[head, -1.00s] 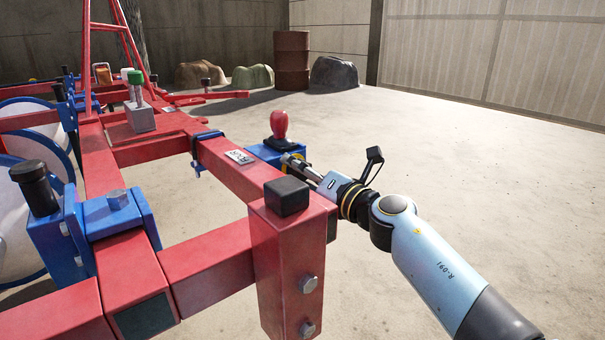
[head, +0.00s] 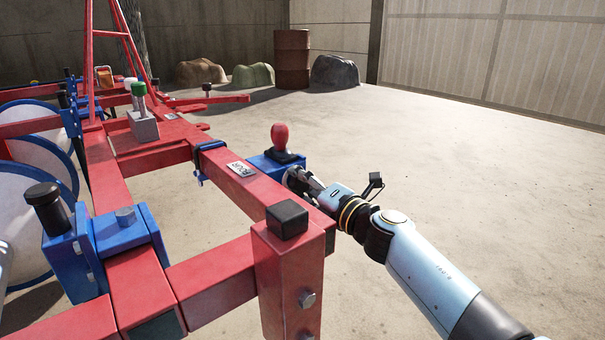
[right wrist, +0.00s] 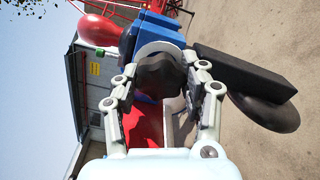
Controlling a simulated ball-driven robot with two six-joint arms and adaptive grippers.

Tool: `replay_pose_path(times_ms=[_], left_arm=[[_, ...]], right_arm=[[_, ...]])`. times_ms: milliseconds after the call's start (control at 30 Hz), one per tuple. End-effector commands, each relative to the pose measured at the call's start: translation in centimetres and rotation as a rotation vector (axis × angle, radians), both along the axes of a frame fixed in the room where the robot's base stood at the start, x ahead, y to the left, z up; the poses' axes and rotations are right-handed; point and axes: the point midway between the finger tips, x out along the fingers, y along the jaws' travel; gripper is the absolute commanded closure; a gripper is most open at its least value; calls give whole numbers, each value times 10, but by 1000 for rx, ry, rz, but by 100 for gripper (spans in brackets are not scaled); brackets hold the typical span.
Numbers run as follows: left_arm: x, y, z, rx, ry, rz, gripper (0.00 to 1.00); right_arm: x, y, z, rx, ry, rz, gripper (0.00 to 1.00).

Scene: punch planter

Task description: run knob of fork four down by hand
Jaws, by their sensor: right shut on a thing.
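A blue block (head: 272,165) with a red knob (head: 280,136) on top sits at the right side of the red frame beam (head: 245,180). My right gripper (head: 293,176) is at the near right side of this block. In the right wrist view, my right gripper (right wrist: 162,95) is shut on a dark lobed knob (right wrist: 160,77). The knob stands in front of a pale round disc on the blue block (right wrist: 150,36). The red knob (right wrist: 98,31) shows at the upper left there. In the head view the dark knob is hidden. My left gripper is not in view.
A red post with a black cap (head: 287,219) stands near my right arm. Another blue clamp with a black knob (head: 46,205) is at left. A black bar (right wrist: 240,70) with a dark round foot lies beside the gripper. The floor on the right is clear.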

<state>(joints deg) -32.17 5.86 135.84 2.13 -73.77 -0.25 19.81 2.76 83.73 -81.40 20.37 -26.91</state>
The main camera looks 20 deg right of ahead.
Motion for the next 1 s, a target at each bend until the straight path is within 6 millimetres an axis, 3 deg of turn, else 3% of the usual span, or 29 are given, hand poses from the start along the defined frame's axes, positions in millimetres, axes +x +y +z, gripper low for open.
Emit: replay_pose_path(times_ms=[33, 200, 467, 500, 633, 667, 1000], left_arm=[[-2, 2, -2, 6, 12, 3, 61], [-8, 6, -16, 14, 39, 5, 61], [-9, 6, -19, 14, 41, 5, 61], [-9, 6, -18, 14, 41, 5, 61], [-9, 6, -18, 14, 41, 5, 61], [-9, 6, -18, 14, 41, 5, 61], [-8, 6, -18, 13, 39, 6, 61]], right_arm=[[0, 0, 6, 45, 14, 0, 89], [0, 0, 1, 124, 45, -1, 89], [0, 0, -1, 128, 47, -1, 89], [0, 0, -1, 128, 47, 0, 53], [0, 0, -1, 127, 47, 0, 36], [0, 0, -1, 127, 46, 0, 32], [-5, -2, -1, 125, 47, -1, 32]])
